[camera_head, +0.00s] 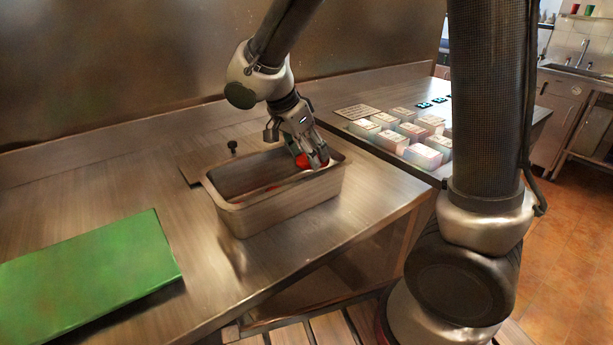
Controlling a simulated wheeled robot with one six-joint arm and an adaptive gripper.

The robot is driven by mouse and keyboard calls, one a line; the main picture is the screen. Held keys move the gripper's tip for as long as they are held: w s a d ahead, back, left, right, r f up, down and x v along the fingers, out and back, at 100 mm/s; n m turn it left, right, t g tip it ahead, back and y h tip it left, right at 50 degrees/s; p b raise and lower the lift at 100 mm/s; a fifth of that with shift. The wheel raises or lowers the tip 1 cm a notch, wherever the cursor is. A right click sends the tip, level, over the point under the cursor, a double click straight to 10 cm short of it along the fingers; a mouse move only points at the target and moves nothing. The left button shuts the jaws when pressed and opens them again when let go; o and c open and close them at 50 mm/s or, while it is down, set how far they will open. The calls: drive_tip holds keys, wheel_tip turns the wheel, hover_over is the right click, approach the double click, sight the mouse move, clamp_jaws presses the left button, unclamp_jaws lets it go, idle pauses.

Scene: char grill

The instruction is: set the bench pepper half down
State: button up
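A red pepper half (303,161) is at the fingertips of my gripper (312,160), at the right end of a steel pan (283,207). The fingers are around the pepper half and appear closed on it, just above or inside the pan's right end. Whether it touches the pan cannot be told. Another bit of red (271,187) shows inside the pan, mostly hidden by the front wall.
A green board (88,275) lies on the steel bench (165,190) at the left. Several white containers (421,156) stand at the right. Bench between board and pan is clear.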

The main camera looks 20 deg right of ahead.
wheel_tip(320, 180, down, 7)
drive_tip(key=shift+r, duration=0.2)
idle(0.3)
drive_tip(key=o, duration=1.2)
drive_tip(key=shift+f, duration=0.1)
drive_tip(key=v, duration=1.2)
drive_tip(key=s+d+r+n+t+y, duration=0.1)
drive_tip(key=s+d+r+n+y, duration=0.1)
drive_tip(key=s+d+n, duration=0.5)
drive_tip(key=s+d+r+n+t+y, duration=0.2)
drive_tip(key=s+d+r+n, duration=0.2)
drive_tip(key=s+d, duration=0.7)
drive_tip(key=d+n, duration=0.2)
drive_tip(key=shift+r+n+y, duration=0.15)
drive_tip(key=shift+n+y, duration=0.25)
